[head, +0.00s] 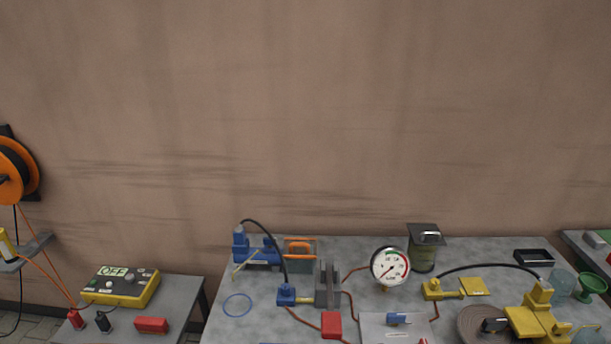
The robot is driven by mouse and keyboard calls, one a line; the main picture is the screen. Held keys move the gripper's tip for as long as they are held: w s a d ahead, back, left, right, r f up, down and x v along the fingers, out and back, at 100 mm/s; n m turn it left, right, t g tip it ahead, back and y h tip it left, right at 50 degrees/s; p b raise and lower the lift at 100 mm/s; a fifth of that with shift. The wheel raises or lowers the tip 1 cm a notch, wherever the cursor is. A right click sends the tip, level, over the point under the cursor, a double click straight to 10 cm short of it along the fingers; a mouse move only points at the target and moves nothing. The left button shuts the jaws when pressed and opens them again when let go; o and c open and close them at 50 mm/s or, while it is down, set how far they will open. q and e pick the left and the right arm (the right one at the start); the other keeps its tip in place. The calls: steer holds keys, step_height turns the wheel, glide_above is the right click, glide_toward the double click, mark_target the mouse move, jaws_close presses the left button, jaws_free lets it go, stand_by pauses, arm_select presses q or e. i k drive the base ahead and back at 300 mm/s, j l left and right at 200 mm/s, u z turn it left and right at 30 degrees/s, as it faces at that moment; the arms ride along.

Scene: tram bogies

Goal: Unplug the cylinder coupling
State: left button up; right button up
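Two black hoses with coloured ends are on the grey workbench (350,250); I cannot tell for sure which end is the cylinder coupling. One black hose (273,236) arcs from a blue pump-like unit (258,253) down to a blue block fitting (287,295). The other black hose (490,266) runs from a yellow block fitting (433,290) to a yellow fitting (541,293) above a yellow body (527,322) at the bottom right. Both hoses look attached at their ends. Neither gripper shows.
A round pressure gauge (389,267) and a lidded dark green container (424,250) stand mid-bench. A grey upright block (328,285), red block (331,325) and blue ring (237,305) lie nearby. A yellow box reading OFF (120,287) sits on the left table.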

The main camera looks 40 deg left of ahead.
mark_target(239, 234)
steer(key=u, duration=1.55)
